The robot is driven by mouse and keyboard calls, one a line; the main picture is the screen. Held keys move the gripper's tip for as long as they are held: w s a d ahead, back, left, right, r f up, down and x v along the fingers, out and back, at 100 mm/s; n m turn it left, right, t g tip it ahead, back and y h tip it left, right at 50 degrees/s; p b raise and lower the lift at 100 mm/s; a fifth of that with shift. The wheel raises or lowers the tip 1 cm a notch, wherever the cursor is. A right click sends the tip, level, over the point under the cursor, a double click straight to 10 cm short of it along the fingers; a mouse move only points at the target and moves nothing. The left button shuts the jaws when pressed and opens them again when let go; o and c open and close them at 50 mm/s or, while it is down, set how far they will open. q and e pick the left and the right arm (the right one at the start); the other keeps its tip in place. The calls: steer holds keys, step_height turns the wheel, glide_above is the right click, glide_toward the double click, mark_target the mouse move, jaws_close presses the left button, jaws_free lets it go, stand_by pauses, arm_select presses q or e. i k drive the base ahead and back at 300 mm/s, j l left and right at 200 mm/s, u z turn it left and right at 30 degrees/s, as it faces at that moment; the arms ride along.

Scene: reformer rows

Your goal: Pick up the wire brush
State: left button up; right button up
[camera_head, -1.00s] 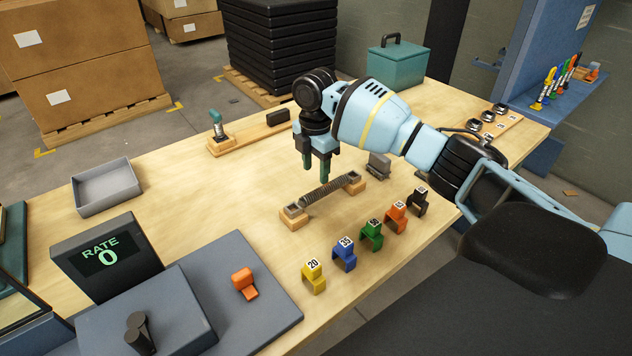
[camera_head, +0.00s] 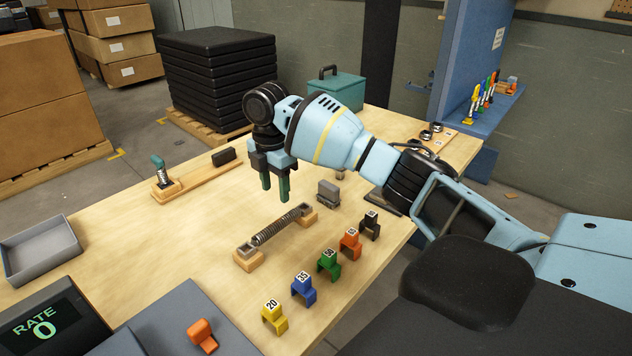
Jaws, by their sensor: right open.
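My right gripper (camera_head: 275,194) points down, open, with nothing between its two dark green fingers. It hangs over the wooden bench (camera_head: 130,240), just behind the coil spring (camera_head: 278,226). The spring rests across two wooden blocks with grey tops. No thing in view is clearly recognisable as a wire brush. A small grey block-like thing (camera_head: 328,193) stands on the bench to the right of the fingers; I cannot tell what it is. My right arm hides part of the bench behind it. My left gripper is not in view.
Several numbered clips, from yellow (camera_head: 273,318) to black (camera_head: 370,226), line the bench's near edge. A wooden board (camera_head: 205,178) carries a teal-handled tool and a black block. A grey tray (camera_head: 40,252) lies left. A teal box (camera_head: 338,92) stands behind. The bench left of the spring is clear.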

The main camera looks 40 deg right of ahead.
mark_target(329, 194)
steer(key=z, duration=1.4)
